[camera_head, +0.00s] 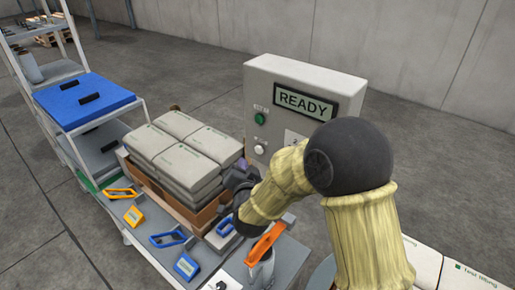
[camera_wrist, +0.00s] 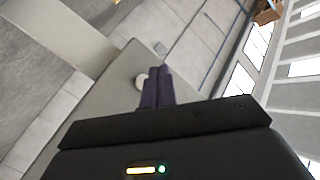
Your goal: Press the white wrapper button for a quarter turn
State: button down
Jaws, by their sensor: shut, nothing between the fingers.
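The white wrapper button (camera_head: 259,149) is a round knob low on the grey control box (camera_head: 262,85), below a green button (camera_head: 260,118). The box's display (camera_head: 305,101) reads READY. In the wrist view, the white button (camera_wrist: 142,81) shows just left of the dark fingertips of my gripper (camera_wrist: 158,72), partly hidden by them. My gripper is shut with nothing between its fingers. I cannot tell whether the fingertips touch the button.
A stack of grey bags (camera_head: 185,150) in a brown tray stands left of the box. Blue, yellow and orange tools lie on the grey bench (camera_head: 145,250), with an orange-handled one (camera_head: 264,243) near my arm. A cart with a blue top (camera_head: 85,98) stands farther left.

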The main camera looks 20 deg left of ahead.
aim_at(259, 150)
jog(key=shift+w+d, duration=0.3)
jog(key=shift+w, duration=0.7)
jog(key=shift+w+d, duration=0.25)
jog(key=shift+w, duration=0.7)
jog(key=shift+b, duration=0.35)
jog(key=shift+w+d, duration=0.1)
jog(key=shift+w, duration=0.25)
